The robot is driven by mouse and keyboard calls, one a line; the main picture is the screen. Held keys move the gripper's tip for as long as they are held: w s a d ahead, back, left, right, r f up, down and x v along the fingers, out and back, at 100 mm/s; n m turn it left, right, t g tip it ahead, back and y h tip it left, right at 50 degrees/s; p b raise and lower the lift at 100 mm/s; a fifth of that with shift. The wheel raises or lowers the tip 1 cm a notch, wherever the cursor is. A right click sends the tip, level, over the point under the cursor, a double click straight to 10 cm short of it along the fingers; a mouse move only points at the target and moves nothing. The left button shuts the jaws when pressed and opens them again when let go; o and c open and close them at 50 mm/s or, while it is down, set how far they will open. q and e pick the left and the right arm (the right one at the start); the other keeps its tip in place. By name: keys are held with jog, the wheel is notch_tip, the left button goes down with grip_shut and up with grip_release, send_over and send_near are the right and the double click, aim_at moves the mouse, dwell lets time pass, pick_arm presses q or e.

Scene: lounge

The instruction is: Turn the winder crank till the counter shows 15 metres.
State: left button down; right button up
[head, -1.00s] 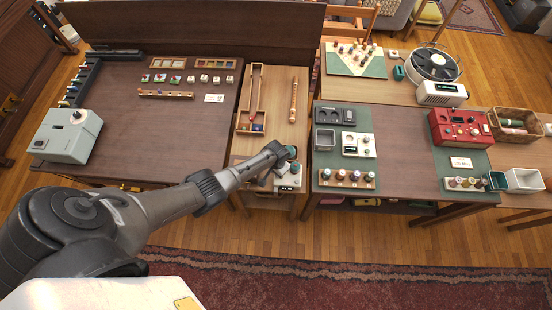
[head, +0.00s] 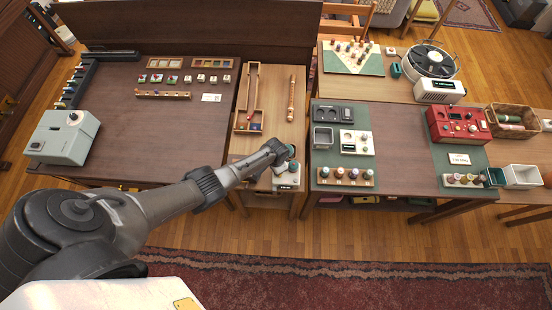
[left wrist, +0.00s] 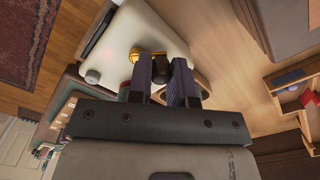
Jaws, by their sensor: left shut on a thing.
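The winder (head: 287,179) is a small cream machine at the front of the narrow wooden table in the head view, partly covered by my left arm. A teal part (head: 292,151) shows behind it. My left gripper (left wrist: 161,82) is shut on the dark knob of the winder crank (left wrist: 160,70) in the left wrist view. The cream winder body (left wrist: 145,22) and a brass-yellow part (left wrist: 134,56) lie just beyond the fingers. The counter's small dark window (head: 287,187) faces the front, but its figures are too small to read. My right gripper is not in view.
A wooden tray (head: 238,112) and a flute-like wooden stick (head: 292,98) lie behind the winder. A grey machine (head: 63,138) stands on the left table. A red device (head: 458,125) and a bottle rack (head: 345,182) are on the right table. The floor in front is clear.

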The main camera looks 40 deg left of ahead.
pick_arm(q)
jog(key=c, duration=1.1)
grip_release()
jog(key=shift+o, duration=0.3)
jog(key=shift+r, duration=0.1)
jog(key=shift+r, duration=0.35)
notch_tip(320, 180, up, 13)
jog(key=p, duration=0.3)
